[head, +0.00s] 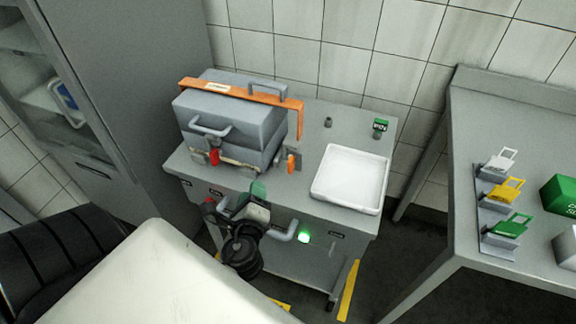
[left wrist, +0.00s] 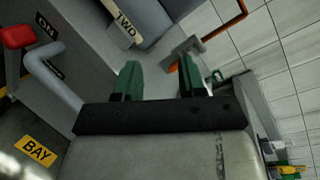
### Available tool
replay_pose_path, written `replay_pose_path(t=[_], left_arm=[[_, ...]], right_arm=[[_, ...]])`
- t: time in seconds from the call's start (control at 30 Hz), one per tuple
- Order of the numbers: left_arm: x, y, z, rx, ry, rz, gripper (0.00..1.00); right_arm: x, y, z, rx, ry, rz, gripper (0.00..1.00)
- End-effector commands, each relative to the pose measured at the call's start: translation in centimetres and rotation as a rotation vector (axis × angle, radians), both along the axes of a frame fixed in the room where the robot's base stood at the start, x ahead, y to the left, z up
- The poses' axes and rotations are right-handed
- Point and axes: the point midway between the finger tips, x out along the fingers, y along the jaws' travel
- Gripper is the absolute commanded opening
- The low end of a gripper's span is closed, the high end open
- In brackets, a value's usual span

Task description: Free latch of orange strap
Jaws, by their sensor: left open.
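An orange strap (head: 245,93) runs across the lid of a grey box-shaped machine (head: 228,120) on a wheeled cart. A small orange piece (head: 291,163) stands upright at the machine's right front corner; I cannot tell if it is the strap's latch. A red latch-like tab (head: 214,157) hangs on the machine's front. My left gripper (head: 257,196) is in front of the cart's front edge, below the machine and apart from it. In the left wrist view its green fingers (left wrist: 158,82) are apart with nothing between them. A thin orange edge (left wrist: 224,27) shows beyond them. My right gripper is out of view.
A white tray (head: 350,178) sits on the cart's right side. A grey handle (head: 283,234) and green light (head: 304,237) are on the cart's front. A side table (head: 505,130) at right holds white, yellow and green tags. A tall cabinet (head: 130,90) stands left.

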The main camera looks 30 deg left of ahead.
Motion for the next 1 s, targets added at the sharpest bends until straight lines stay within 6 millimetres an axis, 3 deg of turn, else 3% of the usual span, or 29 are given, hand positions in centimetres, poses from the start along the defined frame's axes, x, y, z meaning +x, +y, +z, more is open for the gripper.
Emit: replay_pose_path(t=[0.1, 0.3, 0.53, 1.0], left_arm=[[1.8, -1.1, -0.4, 0.412, 0.112, -0.164, 0.40], [3.2, -2.9, -2.2, 0.816, 0.252, -0.337, 0.40], [4.8, -2.9, -2.5, 0.890, 0.277, -0.369, 0.40], [12.7, -1.0, -2.6, 0.887, 0.277, -0.367, 0.40]], right_arm=[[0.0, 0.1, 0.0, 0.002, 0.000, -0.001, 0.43], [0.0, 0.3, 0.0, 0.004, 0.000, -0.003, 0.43], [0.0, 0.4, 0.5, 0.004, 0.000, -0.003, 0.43], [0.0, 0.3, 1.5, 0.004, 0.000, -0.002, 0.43]])
